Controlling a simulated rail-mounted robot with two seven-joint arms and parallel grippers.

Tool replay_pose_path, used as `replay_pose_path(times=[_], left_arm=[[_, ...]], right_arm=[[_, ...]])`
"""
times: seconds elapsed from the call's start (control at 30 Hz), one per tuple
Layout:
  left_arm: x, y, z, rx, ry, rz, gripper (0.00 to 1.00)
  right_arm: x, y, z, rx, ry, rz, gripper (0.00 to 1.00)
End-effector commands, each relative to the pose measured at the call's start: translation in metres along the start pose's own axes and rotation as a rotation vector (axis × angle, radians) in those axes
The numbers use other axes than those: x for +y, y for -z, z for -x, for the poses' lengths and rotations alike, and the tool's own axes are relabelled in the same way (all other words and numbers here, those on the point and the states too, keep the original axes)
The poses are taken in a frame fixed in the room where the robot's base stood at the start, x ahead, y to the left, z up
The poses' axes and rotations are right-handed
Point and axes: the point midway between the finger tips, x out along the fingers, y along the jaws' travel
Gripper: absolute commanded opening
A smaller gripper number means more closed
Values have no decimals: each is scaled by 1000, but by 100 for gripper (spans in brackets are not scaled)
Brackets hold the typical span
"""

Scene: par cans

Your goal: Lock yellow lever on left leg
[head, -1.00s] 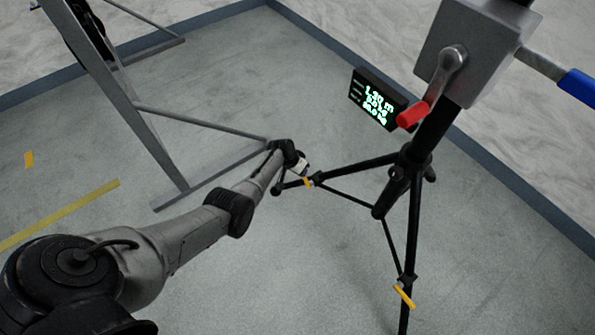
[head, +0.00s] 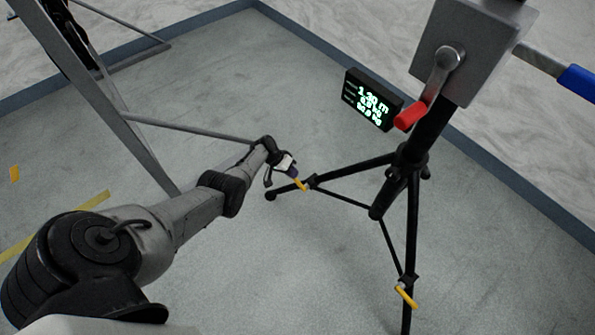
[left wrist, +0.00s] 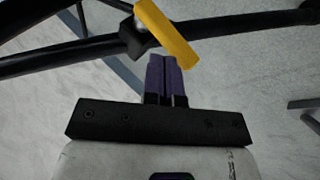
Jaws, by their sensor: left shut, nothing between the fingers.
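A black tripod stand has a yellow lever (head: 301,185) on its left leg (head: 352,171). In the left wrist view this yellow lever (left wrist: 166,33) sits at a slant on a black clamp (left wrist: 133,38). My left gripper (head: 294,172) is beside the lever in the head view. In the left wrist view the purple fingers of my left gripper (left wrist: 166,62) are together and empty, with their tips at the lever's lower side. I cannot tell whether they touch it. A second yellow lever (head: 405,297) is on the front leg. My right gripper is not in view.
The stand's post carries a grey box (head: 459,45) with a red-handled crank (head: 410,117) and a blue handle (head: 578,83). A lit display (head: 372,100) is beside the post. A grey metal frame (head: 95,92) stands at the left. The floor between is open.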

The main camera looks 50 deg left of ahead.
Motion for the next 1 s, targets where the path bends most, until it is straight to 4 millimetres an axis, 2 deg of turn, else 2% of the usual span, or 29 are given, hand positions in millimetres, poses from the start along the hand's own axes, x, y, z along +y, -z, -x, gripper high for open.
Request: replay_pose_path(times=[1.0], left_arm=[[8,-6,-12,0,2,-3,0]], right_arm=[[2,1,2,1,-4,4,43]])
